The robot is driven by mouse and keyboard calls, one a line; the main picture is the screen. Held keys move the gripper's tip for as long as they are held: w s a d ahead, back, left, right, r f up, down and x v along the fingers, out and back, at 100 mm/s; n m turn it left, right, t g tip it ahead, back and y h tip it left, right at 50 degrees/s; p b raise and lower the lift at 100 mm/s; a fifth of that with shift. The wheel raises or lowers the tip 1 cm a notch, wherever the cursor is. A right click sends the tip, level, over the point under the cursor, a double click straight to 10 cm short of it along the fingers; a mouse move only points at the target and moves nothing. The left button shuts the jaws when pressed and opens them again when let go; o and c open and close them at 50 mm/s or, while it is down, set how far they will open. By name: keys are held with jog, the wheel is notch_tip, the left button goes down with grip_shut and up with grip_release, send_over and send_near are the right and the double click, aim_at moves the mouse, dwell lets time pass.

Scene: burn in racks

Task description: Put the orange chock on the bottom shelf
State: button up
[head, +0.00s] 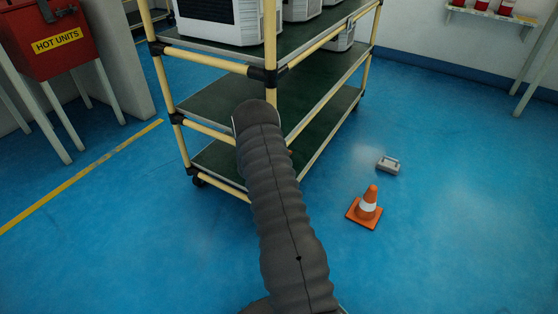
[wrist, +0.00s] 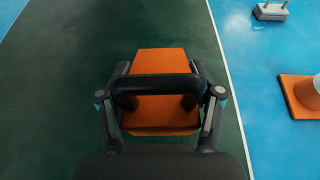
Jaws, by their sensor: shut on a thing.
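The orange chock (wrist: 162,60) is in my gripper (wrist: 160,98) in the wrist view. The bottom shelf (head: 219,158) shows as a green deck low on the rack, partly behind my arm.
The middle shelf (head: 212,101) looks clear where visible. The top shelf (head: 292,42) holds pale units. An orange cone (head: 367,204) and a small grey object (head: 388,165) are on the floor to the right. A red "HOT UNITS" bin (head: 53,43) stands at left.

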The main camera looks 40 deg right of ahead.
jog(key=shift+f, duration=1.65)
jog(key=shift+f+b, duration=0.1)
jog(key=shift+b, duration=0.2)
jog(key=o, duration=1.6)
jog(key=shift+a, duration=0.25)
jog(key=v, duration=0.5)
jog(key=p+v, duration=0.1)
jog(key=v, duration=0.5)
jog(key=shift+s+a+r, duration=0.15)
jog(key=shift+a+r, duration=0.05)
jog(key=shift+r, duration=0.15)
